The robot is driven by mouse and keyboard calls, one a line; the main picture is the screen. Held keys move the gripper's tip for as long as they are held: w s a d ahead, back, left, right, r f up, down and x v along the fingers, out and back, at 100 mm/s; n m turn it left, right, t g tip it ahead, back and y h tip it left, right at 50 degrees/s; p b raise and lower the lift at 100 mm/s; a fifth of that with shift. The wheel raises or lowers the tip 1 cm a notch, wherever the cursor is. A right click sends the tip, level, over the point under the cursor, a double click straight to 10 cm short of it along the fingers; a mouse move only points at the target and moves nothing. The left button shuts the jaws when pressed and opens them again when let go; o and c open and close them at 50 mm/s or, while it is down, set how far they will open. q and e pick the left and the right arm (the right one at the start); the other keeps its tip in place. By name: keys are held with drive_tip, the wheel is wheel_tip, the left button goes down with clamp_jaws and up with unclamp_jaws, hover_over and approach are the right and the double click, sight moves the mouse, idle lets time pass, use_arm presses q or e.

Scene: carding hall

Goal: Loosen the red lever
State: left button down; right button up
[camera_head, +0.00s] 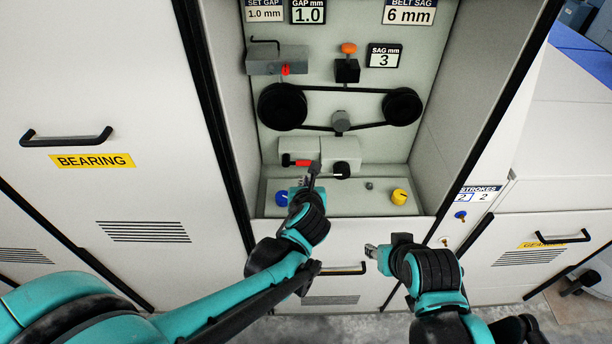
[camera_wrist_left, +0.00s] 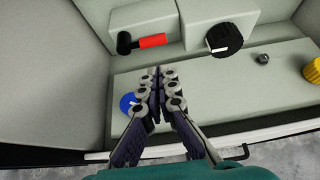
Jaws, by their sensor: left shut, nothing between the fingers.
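The red lever (camera_head: 302,163) lies roughly level on a grey block at the lower part of the open bay, with a black end at its left. It also shows in the left wrist view (camera_wrist_left: 153,41), above and ahead of the fingertips. My left gripper (camera_head: 314,170) is shut and empty, its fingers side by side (camera_wrist_left: 158,74). In the head view its tips overlap the area by the lever's right end; the wrist view shows a gap between tips and lever. My right gripper (camera_head: 371,251) is lower right, away from the lever; its finger opening is unclear.
A black knob (camera_wrist_left: 224,38) sits right of the lever. On the ledge below are a blue knob (camera_wrist_left: 128,103) and a yellow knob (camera_head: 399,197). Above are a belt on two pulleys (camera_head: 283,106) and a small red part (camera_head: 286,70). Bay walls stand on both sides.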

use_arm(q)
drive_tip(key=b+x, duration=0.3)
drive_tip(key=x, duration=0.6)
drive_tip(key=shift+w+f, duration=0.2)
use_arm(e)
wheel_tip(320, 180, down, 4)
drive_tip(key=shift+r, duration=0.25)
use_arm(q)
drive_tip(key=shift+d+r, duration=0.1)
drive_tip(key=shift+r, duration=0.05)
use_arm(e)
drive_tip(key=shift+a, duration=0.1)
